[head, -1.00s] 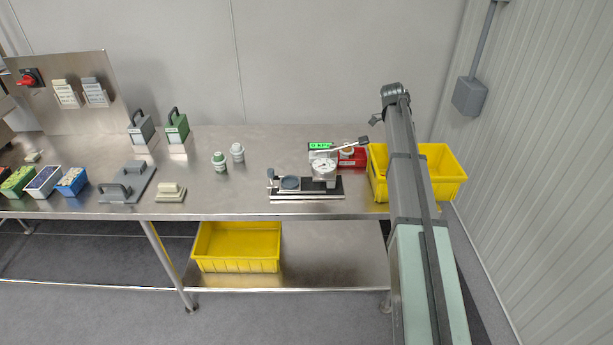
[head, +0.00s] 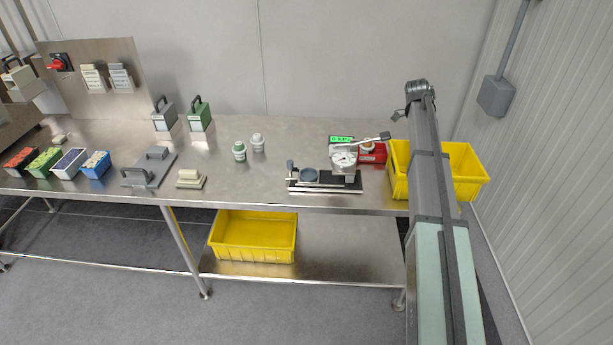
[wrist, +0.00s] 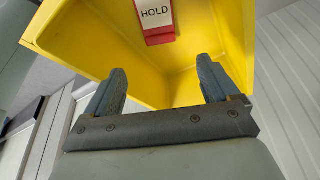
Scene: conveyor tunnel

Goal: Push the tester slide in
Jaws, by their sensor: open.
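The tester (head: 343,163) stands near the front edge of the steel bench in the head view, with a green-lit display, a round dial and a lever pointing right. Its slide (head: 309,177) sits to the left of the dial, out from under the head, with a round grey cup on it and a small upright knob at its left end. My gripper (wrist: 162,74) is open and empty in the wrist view, its two fingers apart before a yellow bin. In the head view my arm reaches over the yellow bin, right of the tester; the fingers cannot be made out there.
The yellow bin (head: 468,188) holds a red and white HOLD card (wrist: 156,18). A red box (head: 373,155) is behind the tester. Two small jars (head: 240,151) stand to its left. Another yellow bin (head: 253,237) sits on the lower shelf. A wall is at right.

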